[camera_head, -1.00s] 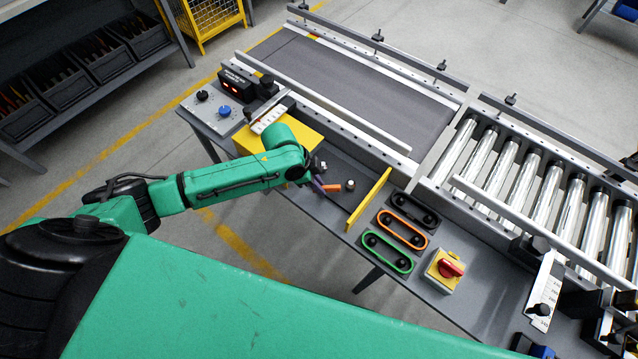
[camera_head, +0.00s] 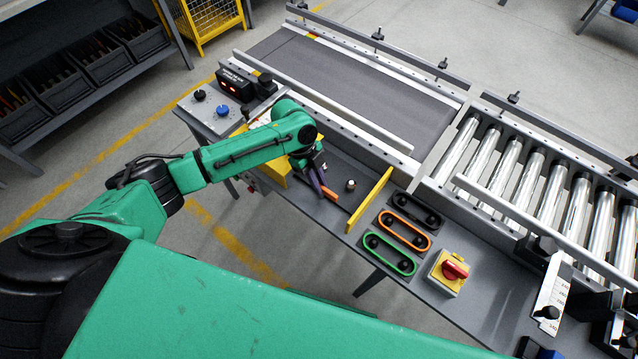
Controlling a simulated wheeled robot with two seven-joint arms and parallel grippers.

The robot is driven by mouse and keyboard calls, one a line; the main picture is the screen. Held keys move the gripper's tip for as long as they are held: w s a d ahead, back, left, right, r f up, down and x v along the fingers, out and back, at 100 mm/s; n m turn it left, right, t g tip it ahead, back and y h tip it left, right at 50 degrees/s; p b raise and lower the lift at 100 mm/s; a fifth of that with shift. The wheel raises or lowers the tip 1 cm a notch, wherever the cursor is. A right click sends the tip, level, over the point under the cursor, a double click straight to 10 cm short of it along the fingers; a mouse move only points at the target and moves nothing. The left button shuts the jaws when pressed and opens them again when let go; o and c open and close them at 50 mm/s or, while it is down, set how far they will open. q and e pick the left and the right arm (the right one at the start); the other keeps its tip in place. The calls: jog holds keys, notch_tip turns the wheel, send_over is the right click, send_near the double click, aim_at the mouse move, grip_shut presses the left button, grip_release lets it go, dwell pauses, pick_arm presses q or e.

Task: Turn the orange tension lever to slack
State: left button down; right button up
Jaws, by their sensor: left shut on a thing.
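The orange tension lever (camera_head: 331,191) shows as a short orange bar low on the grey bench, left of an upright yellow plate. My left gripper (camera_head: 321,186) comes down over it from the left arm, with its dark purplish fingers shut on the lever. The fingers and wrist hide part of the lever and its pivot. No slack marking can be read here. My right gripper is not in view.
The yellow plate (camera_head: 368,201) stands just right of the lever, and a small knob (camera_head: 350,185) sits beside it. Black, orange and green belt loops (camera_head: 403,230) and a red switch (camera_head: 455,269) lie further right. A conveyor (camera_head: 345,85) runs behind.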

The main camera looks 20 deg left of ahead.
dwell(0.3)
pick_arm(q)
jog(key=c, duration=0.9)
grip_release()
jog(key=b+v, duration=0.1)
jog(key=v, duration=1.3)
jog(key=shift+w+r, duration=0.1)
jog(key=shift+r, duration=0.25)
